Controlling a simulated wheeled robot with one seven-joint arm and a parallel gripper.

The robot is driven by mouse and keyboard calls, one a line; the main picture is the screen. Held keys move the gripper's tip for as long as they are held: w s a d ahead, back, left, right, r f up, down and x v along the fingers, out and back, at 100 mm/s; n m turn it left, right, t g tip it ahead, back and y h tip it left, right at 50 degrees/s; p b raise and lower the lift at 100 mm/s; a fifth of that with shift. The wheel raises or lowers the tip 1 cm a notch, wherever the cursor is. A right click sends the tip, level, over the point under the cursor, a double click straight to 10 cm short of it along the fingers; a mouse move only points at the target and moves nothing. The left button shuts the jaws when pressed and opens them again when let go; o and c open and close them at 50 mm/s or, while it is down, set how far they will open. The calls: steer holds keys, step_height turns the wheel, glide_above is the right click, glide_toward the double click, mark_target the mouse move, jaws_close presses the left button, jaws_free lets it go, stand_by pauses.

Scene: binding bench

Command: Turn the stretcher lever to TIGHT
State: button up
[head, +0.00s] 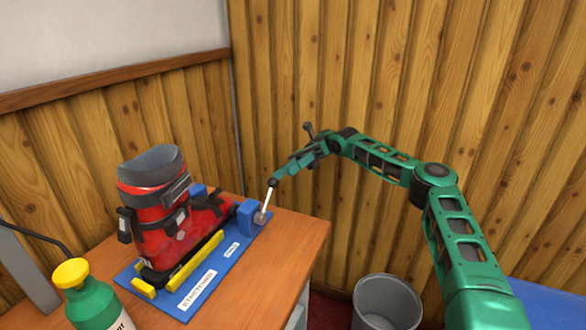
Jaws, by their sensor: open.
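The stretcher lever (266,202) is a thin pale rod rising from a pivot on a blue block (246,216). It stands nearly upright, leaning slightly right, with a dark knob at its top. The block is at the toe of a red and black boot (170,212), on a blue base plate (213,268). My gripper (276,179) is open, with its tips at the lever's knob. I cannot tell whether they touch it or surround it. A small white label (231,250) lies near the lever, too small to read; no TIGHT mark is readable.
The wooden bench (296,236) ends just right of the plate. A green bottle with a yellow cap (71,272) stands at the front left. Yellow rails (196,259) flank the boot. A grey bin (386,299) is at the lower right. Wood-panelled walls stand close behind.

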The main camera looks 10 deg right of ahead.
steer(key=shift+v, duration=2.05)
